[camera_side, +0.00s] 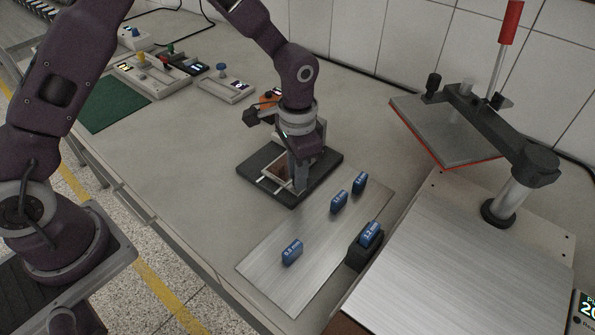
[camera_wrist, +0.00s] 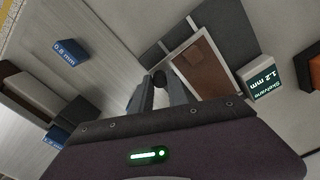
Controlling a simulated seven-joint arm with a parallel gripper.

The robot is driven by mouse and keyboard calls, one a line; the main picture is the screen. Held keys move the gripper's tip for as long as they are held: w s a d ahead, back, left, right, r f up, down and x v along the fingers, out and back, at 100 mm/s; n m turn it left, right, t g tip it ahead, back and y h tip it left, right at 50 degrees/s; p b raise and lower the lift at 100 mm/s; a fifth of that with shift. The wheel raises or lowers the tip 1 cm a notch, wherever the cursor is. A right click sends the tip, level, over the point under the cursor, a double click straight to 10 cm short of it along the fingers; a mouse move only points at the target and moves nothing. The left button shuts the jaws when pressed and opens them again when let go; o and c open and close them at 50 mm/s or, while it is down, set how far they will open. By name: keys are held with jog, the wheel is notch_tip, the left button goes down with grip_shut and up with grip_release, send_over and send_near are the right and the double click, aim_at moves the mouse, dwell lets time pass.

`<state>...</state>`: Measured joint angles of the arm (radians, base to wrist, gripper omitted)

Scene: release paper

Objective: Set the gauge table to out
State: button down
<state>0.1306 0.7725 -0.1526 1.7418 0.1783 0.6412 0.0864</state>
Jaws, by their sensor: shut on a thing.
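The gauge table (camera_side: 276,171) is a pale frame with a brown inset, on a dark base plate (camera_side: 265,190) in the side view. It also shows in the wrist view (camera_wrist: 205,68), just beyond my fingers. My gripper (camera_side: 299,186) reaches down at its near right side. In the wrist view my gripper (camera_wrist: 160,88) is closed on a small dark round knob (camera_wrist: 158,77) beside the frame. My wrist hides part of the table in the side view, and how far it is slid out is hard to tell.
Several blue gauge blocks (camera_side: 291,252) stand on a metal plate (camera_side: 270,258); one sits in a dark holder (camera_side: 361,254). A press (camera_side: 512,200) stands at right, control boxes (camera_side: 228,87) at back left.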

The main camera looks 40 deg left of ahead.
dwell(0.4)
jog(key=s, duration=0.9)
jog(key=c, duration=1.4)
grip_release()
jog(key=shift+s, duration=0.1)
jog(key=shift+o, duration=0.6)
jog(key=shift+r, duration=0.1)
notch_tip(320, 180, up, 7)
